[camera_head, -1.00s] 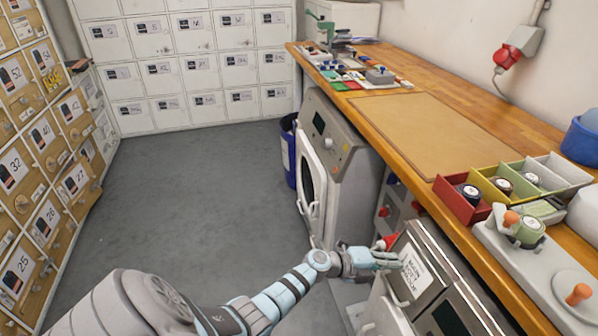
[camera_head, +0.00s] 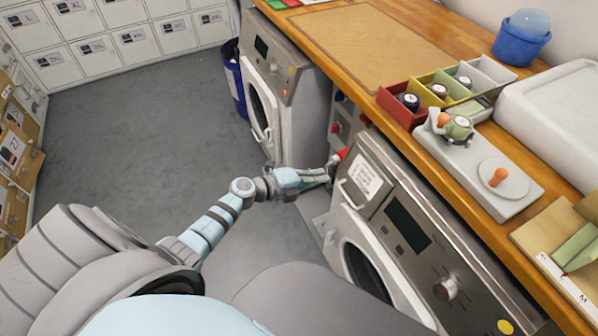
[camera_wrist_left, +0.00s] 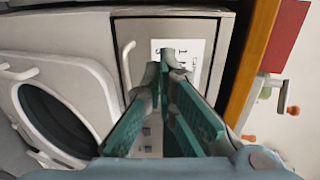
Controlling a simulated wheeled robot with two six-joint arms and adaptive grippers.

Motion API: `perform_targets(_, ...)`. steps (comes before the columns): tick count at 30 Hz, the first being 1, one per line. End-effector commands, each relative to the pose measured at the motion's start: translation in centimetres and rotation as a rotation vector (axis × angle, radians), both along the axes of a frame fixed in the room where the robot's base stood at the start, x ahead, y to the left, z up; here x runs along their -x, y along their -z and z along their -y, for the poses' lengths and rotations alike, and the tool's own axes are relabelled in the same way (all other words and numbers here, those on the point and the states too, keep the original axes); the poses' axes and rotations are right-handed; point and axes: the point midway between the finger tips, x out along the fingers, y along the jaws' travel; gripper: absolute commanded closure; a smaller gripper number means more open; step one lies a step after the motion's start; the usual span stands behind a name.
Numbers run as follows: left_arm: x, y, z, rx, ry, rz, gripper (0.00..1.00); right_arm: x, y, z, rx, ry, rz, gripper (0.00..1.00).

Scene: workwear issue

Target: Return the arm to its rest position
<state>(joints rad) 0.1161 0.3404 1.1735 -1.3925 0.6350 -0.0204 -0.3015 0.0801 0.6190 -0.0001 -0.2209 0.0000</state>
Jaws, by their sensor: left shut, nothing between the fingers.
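My left gripper (camera_head: 326,175) is shut and empty. In the head view its arm comes in from the lower left, and the fingertips are by the upper left of the front washing machine (camera_head: 405,230). In the left wrist view my left gripper (camera_wrist_left: 163,75) points at the machine's drawer front (camera_wrist_left: 195,30), which carries a white label. I cannot tell whether the fingertips touch it. My right gripper is not in view.
A second machine (camera_head: 284,90) stands farther back with a blue bin (camera_head: 232,75) beside it. The wooden counter (camera_head: 440,25) carries a multicoloured tray (camera_head: 400,115) and a grey device (camera_head: 470,165). Grey floor (camera_head: 130,130) is free at the left.

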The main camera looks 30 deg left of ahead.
Motion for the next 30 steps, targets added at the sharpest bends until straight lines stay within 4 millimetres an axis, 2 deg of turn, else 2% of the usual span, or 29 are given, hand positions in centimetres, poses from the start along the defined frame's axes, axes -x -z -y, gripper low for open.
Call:
perform_targets(1,1.2,-0.8,-0.5,-0.004,0.006,-0.001,1.00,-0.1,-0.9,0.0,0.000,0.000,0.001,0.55)
perform_targets(4,2.9,-1.3,-1.3,0.000,0.010,-0.001,1.00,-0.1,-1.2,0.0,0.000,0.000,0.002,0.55)
perform_targets(9,4.2,-1.7,-2.1,0.000,0.013,0.001,1.00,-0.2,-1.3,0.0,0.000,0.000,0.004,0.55)
perform_targets(17,4.2,-1.7,-2.5,0.002,-0.006,0.003,1.00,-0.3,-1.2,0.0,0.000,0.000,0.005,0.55)
perform_targets(20,3.2,-1.5,-5.4,0.084,-0.165,-0.011,1.00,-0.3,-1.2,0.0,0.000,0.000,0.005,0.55)
perform_targets(21,3.1,-0.3,-7.5,0.163,-0.292,-0.048,1.00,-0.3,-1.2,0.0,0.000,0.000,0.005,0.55)
perform_targets(23,4.4,3.5,-10.6,0.302,-0.513,-0.147,1.00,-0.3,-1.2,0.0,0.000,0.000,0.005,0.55)
perform_targets(25,8.2,9.4,-13.1,0.446,-0.768,-0.297,1.00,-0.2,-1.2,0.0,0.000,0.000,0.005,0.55)
perform_targets(26,10.3,12.0,-13.8,0.499,-0.872,-0.366,1.00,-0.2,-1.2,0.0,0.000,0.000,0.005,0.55)
perform_targets(27,13.6,15.4,-14.1,0.560,-1.003,-0.459,1.00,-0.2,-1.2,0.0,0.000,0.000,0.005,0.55)
perform_targets(29,18.8,19.8,-13.8,0.633,-1.179,-0.595,1.00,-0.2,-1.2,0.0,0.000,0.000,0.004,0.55)
perform_targets(30,22.5,22.4,-13.1,0.669,-1.288,-0.687,1.00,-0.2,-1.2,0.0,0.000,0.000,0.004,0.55)
